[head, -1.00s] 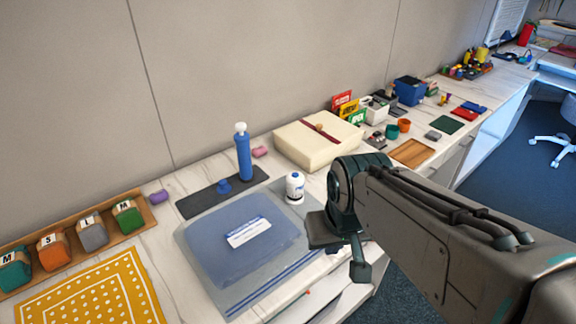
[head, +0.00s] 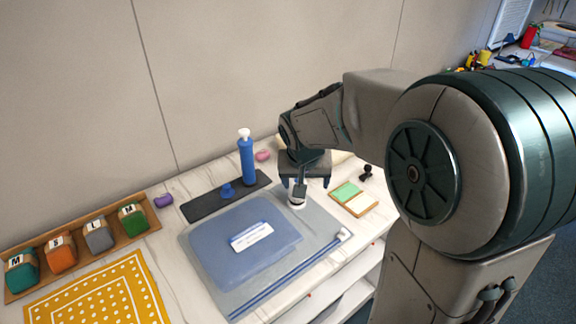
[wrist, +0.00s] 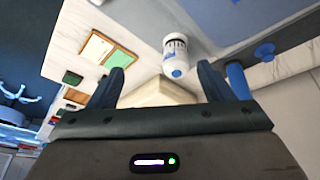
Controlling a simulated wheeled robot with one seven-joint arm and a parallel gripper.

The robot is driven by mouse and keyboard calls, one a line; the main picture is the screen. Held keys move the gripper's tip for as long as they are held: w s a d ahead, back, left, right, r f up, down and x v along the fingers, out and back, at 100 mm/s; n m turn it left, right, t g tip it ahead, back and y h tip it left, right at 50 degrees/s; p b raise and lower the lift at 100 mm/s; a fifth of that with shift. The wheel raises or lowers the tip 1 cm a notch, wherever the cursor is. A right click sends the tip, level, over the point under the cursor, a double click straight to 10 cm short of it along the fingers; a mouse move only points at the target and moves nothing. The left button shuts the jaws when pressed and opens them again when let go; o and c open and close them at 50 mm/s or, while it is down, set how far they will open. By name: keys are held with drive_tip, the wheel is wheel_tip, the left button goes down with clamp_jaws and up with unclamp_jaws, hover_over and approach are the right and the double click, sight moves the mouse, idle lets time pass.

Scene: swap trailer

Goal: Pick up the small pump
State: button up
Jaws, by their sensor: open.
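A blue upright cylinder with a white top, which looks like the small pump (head: 246,162), stands on a dark mat (head: 205,207) near the wall. A small blue knob-like piece (head: 227,191) sits beside it. In the wrist view a blue cylinder (wrist: 239,82), apparently the pump, shows partly behind the right finger; the knob also shows there (wrist: 264,51). My gripper (head: 304,188) is open and empty, pointing down over a small white bottle (wrist: 176,52), to the right of the pump. The bottle shows between and beyond my fingers (wrist: 161,72) and is mostly hidden in the head view.
A blue-grey folded bag (head: 215,240) with a white label lies on a grey sheet in front. A tray with green and cream cards (head: 353,198) lies to the right. Labelled coloured blocks (head: 98,236) and a yellow dotted cloth (head: 95,295) are at left. My arm hides the right counter.

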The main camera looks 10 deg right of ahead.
drive_tip(key=shift+m, duration=0.4)
drive_tip(key=w+f, duration=0.9)
drive_tip(key=shift+w+a+f+p, duration=0.15)
drive_tip(key=shift+a+f+p, duration=0.1)
drive_tip(key=shift+p, duration=0.05)
drive_tip(key=shift+w+p+x, duration=0.2)
drive_tip(key=shift+p+x, duration=0.25)
drive_tip(key=shift+x, duration=2.3)
drive_tip(key=shift+d, duration=0.1)
drive_tip(key=c, duration=1.2)
drive_tip(key=shift+r, duration=0.1)
drive_tip(key=shift+c, duration=0.6)
drive_tip(key=shift+r+t, duration=0.15)
drive_tip(key=shift+t, duration=0.15)
